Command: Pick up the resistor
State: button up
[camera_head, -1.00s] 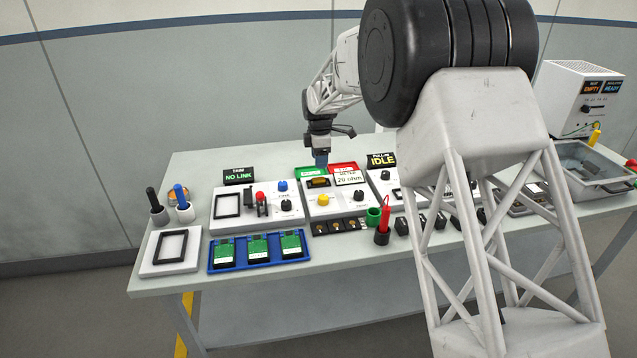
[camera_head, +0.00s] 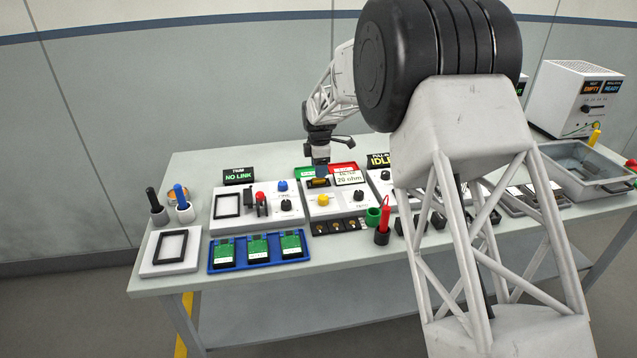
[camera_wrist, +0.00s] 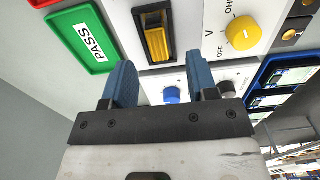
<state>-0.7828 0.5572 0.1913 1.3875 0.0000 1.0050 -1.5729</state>
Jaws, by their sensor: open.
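The part that looks like the resistor is an amber-yellow piece (camera_wrist: 158,42) in a dark slot on the white meter panel, seen in the wrist view. In the head view the same slot (camera_head: 318,183) shows small and dark amber just below my gripper. My gripper (camera_wrist: 162,78) is open and empty, with its two blue fingers pointing toward the panel. The fingertips stand on either side of the slot's near end, apart from the amber piece. In the head view my gripper (camera_head: 321,169) hangs just above the panel. The meter's display (camera_head: 349,178) reads 20 ohm.
A green PASS tray (camera_wrist: 80,38) lies beside the slot, and a red tray (camera_head: 343,167) is behind the meter. A yellow knob (camera_wrist: 242,33) stands on the panel's other side. A blue tray with green boards (camera_head: 258,252) and a red-handled probe (camera_head: 384,222) are nearer the front.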

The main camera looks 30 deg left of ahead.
aim_at(318, 181)
jog(key=shift+a+f, duration=0.15)
jog(key=shift+f, duration=2)
grip_shut()
